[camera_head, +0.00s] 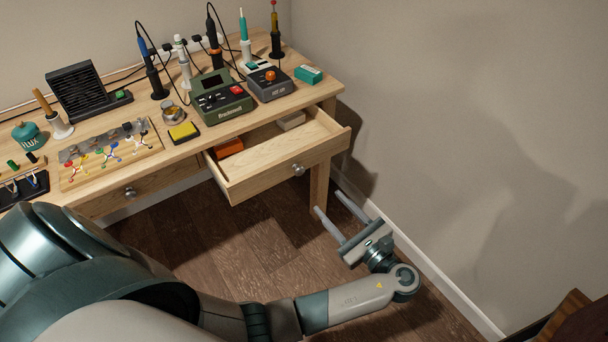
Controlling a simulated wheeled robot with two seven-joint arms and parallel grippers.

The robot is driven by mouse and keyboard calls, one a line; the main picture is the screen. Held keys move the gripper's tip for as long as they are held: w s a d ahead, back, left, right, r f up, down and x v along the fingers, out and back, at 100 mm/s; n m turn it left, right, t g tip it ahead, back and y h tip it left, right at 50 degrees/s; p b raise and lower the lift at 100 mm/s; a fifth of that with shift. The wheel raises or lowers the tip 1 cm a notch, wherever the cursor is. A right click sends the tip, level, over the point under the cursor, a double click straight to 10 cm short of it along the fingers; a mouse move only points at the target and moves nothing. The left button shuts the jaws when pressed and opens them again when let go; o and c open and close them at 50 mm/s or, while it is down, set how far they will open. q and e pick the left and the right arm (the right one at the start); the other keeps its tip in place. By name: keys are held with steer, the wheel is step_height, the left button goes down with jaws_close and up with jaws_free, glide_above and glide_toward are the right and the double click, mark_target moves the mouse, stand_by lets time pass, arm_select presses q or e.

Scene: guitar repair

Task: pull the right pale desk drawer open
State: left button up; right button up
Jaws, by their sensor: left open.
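The right pale desk drawer (284,176) stands pulled out from the desk, with an orange box (229,147) and a pale block (291,120) inside. Its round metal knob (298,170) is on the front panel. My left gripper (329,209) is open and empty, in front of the drawer and a little below and right of the knob in the picture. Its two fingers point up-left toward the desk and appear apart from the knob. My right gripper is not in view.
The wooden desk (195,142) carries soldering stations, irons in stands and a parts tray. The left drawer (150,186) is shut. A wall with a white baseboard (440,267) bounds the right. Brown floor (215,245) lies open before the desk.

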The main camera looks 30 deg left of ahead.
mark_target(301, 173)
arm_select(q)
steer(key=x, duration=1.3)
steer(key=shift+a, duration=0.2)
jaws_close()
